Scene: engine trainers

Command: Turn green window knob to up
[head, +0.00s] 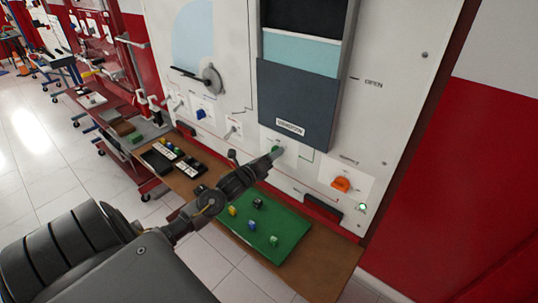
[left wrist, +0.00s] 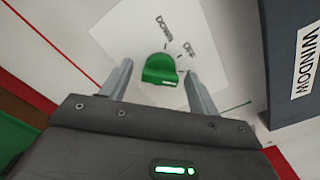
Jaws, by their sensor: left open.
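The green window knob (head: 276,149) is on a white label plate on the panel, below the dark window panel (head: 297,105). In the left wrist view the green knob (left wrist: 160,70) sits between my two fingers, with a gap on each side. The words DOWN and OFF are readable beside it; no UP label is readable. My left gripper (head: 274,154) is open at the panel, and its fingers (left wrist: 158,84) straddle the knob without visibly closing on it. My right gripper is not in view.
A blue knob (head: 200,113) and a toggle switch (head: 232,130) are left. A green mat (head: 285,247) with small coloured blocks lies on the brown bench (head: 325,260) below.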

